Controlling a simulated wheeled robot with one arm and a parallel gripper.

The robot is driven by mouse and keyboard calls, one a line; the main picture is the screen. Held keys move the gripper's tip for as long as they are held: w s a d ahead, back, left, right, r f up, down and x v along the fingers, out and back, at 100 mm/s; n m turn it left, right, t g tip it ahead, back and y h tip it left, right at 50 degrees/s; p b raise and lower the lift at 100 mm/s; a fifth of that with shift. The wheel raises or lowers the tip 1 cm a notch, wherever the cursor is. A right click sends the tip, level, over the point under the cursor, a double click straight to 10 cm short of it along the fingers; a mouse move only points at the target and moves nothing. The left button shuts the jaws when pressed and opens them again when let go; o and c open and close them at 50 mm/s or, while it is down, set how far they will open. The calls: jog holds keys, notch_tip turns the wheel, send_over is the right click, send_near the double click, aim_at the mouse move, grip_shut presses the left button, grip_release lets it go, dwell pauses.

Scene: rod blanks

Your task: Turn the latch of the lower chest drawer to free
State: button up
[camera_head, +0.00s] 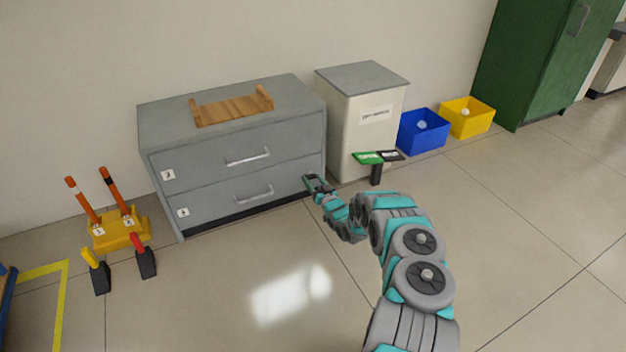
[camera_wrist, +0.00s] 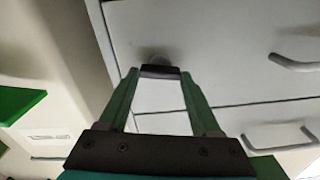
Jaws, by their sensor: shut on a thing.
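The grey chest (camera_head: 232,130) stands against the wall with two drawers, one above the other. The lower drawer (camera_head: 222,203) looks closed and has a pale bar handle (camera_head: 254,193). My gripper (camera_head: 314,184) is at the right end of the lower drawer's front. In the wrist view its green fingers (camera_wrist: 160,76) are shut on the latch, a dark bar (camera_wrist: 160,71) lying crosswise between the fingertips. A round grey mount (camera_wrist: 155,54) shows behind the bar on the drawer front. In the head view the gripper hides the latch.
A beige cabinet (camera_head: 360,135) stands close to the right of the chest, with a green and black sign post (camera_head: 376,172) before it. Blue (camera_head: 423,134) and yellow (camera_head: 466,120) bins are further right. A yellow rack (camera_head: 120,234) stands left. Floor in front is clear.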

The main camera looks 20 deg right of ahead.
jog(key=m+p, duration=0.1)
jog(key=m, duration=0.3)
jog(key=shift+m, duration=0.3)
jog(key=m+p, duration=0.1)
jog(key=m, duration=0.2)
jog(key=shift+d+f+m, duration=0.1)
jog(key=shift+m, duration=0.2)
jog(key=m, duration=0.3)
jog(key=shift+m, duration=0.3)
jog(key=shift+f+m, duration=0.1)
jog(key=shift+m, duration=1.7)
jog(key=o, duration=1.4)
